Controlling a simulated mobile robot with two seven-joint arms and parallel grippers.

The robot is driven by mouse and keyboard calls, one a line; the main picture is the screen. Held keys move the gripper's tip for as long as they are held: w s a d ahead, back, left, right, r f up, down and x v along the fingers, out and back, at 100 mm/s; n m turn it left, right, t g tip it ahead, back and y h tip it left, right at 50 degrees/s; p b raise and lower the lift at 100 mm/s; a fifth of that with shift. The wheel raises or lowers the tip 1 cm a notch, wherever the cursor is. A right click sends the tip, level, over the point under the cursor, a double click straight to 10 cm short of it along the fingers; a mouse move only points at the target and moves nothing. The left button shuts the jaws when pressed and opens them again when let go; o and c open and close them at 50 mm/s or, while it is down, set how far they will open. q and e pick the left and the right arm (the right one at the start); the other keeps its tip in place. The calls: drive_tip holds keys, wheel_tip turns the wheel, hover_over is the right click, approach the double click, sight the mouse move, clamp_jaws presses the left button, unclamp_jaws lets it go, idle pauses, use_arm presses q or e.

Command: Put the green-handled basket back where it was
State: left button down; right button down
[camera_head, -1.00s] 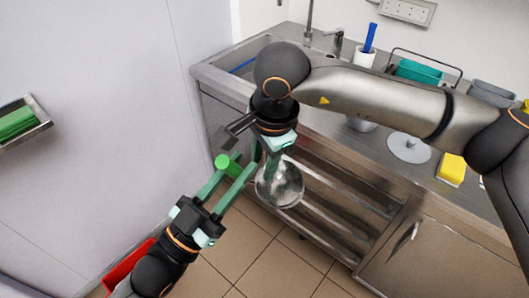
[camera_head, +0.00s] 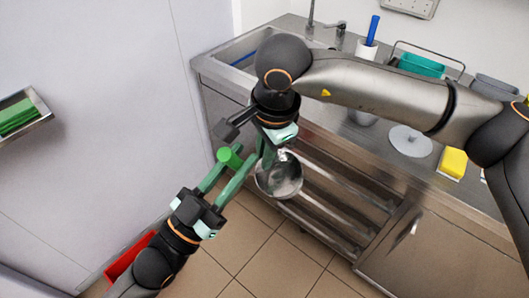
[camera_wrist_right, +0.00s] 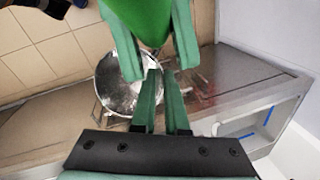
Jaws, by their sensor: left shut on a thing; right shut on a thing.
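The basket shows as a round metal bowl (camera_head: 279,178) with a thick green handle (camera_head: 229,158), held in the air in front of the steel counter. My left gripper (camera_head: 243,162) comes in from below and is shut on the green handle. My right gripper (camera_head: 266,150) comes down from above and is shut at the basket between the handle and the bowl; the exact contact is hidden. In the right wrist view the handle (camera_wrist_right: 150,18) is at the top between my left fingers, and the bowl (camera_wrist_right: 112,88) lies just left of my right fingertips (camera_wrist_right: 162,75).
A steel sink counter (camera_head: 385,140) with a slatted shelf (camera_head: 325,190) stands behind and right. A steel wall tray (camera_head: 46,118) with a green thing is at far left. A red container (camera_head: 118,268) sits low by the wall. Tiled floor is open below.

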use_arm(q)
drive_tip(key=c, duration=0.6)
unclamp_jaws()
